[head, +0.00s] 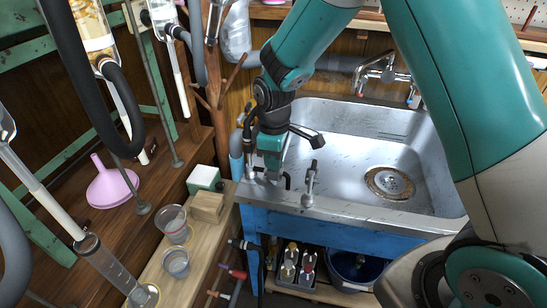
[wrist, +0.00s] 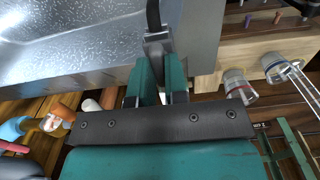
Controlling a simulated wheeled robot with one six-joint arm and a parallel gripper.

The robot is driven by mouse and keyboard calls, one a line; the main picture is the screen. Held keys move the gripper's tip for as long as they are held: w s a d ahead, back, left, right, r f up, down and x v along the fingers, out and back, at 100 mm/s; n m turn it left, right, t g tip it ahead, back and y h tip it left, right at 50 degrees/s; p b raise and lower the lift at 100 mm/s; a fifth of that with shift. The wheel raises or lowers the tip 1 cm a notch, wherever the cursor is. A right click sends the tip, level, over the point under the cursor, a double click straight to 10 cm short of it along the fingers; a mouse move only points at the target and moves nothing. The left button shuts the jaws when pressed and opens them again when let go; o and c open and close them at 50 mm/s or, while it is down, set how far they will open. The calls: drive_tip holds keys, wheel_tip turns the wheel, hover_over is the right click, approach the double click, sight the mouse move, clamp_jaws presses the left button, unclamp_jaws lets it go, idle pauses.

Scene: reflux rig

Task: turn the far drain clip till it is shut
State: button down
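My gripper (head: 271,160) points down at the front left corner of the sink. In the wrist view its two teal fingers (wrist: 159,80) are close together, with a grey metal piece between their tips. I take this piece to be the far drain clip (wrist: 158,42); a black stem runs up from it. In the head view the gripper mostly hides this clip, and a black hooked part shows beside it. A second metal fitting with a dark top (head: 310,182) stands on the sink's front rim, just right of the gripper and apart from it.
The steel sink (head: 340,140) has a rusty drain and a tap (head: 383,70) behind. Glassware and black hoses hang at the far left. Bottles stand below the sink.

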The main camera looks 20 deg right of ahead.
drive_tip(key=shift+m+p, duration=0.45)
drive_tip(key=shift+m, duration=0.35)
drive_tip(key=c, duration=1.1)
unclamp_jaws()
drive_tip(key=shift+c, duration=0.2)
wheel_tip(320, 180, up, 17)
drive_tip(key=p, duration=0.1)
drive_tip(key=shift+r+p, duration=0.2)
drive_tip(key=shift+p, duration=0.1)
